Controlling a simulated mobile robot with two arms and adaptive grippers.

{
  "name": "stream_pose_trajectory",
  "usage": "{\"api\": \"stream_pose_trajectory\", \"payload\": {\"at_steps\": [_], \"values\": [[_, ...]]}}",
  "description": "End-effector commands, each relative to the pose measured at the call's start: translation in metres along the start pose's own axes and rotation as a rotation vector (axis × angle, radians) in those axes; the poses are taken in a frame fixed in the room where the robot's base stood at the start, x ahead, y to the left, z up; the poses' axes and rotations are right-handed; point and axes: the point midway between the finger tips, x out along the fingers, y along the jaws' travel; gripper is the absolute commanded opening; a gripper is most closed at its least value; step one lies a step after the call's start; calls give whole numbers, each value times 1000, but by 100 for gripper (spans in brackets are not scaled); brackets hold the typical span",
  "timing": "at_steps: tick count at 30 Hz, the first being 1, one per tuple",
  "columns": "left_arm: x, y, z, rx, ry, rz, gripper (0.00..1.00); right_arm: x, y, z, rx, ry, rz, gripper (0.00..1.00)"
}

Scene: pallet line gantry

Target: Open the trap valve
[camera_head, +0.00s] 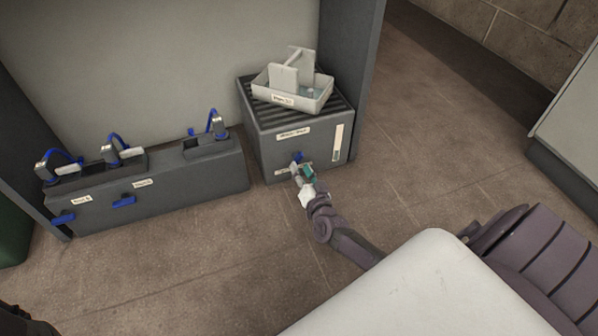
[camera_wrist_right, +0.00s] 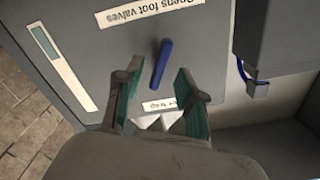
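The trap valve's blue lever (camera_head: 297,157) is on the front of a dark grey box (camera_head: 262,148). In the right wrist view the blue lever (camera_wrist_right: 161,64) stands slightly slanted on the grey face, above a small white label (camera_wrist_right: 160,106) that partly reads "trap". My right gripper (camera_head: 303,170) is at the box front, just below the lever in the head view. In the wrist view its fingers (camera_wrist_right: 158,75) are apart, with the lever's lower end appearing between them, a gap on each side. Whether the fingertips reach its depth is unclear. My left gripper is not in view.
A pale tray (camera_head: 318,104) with upright plates sits on the box's slatted top. A gauge strip (camera_head: 337,142) is on the box front. Left stands a long grey unit (camera_head: 180,184) with blue-hosed fittings and blue levers (camera_head: 124,201). The floor in front is clear.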

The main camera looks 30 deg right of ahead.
Motion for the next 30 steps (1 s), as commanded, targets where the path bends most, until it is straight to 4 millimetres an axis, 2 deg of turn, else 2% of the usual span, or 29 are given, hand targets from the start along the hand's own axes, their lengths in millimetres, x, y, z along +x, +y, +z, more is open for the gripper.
{"api": "stream_pose_trajectory", "payload": {"at_steps": [1,6,15,16,23,30], "values": [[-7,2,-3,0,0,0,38,8,2,3,0,1,0,39],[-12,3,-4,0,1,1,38,21,1,1,-1,-1,1,39],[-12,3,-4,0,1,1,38,23,0,0,-1,-1,1,39],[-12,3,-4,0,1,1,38,23,0,0,-1,-1,1,37],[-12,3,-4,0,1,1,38,23,0,0,-1,-1,1,0],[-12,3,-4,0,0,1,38,22,0,0,3,-1,1,0]]}}
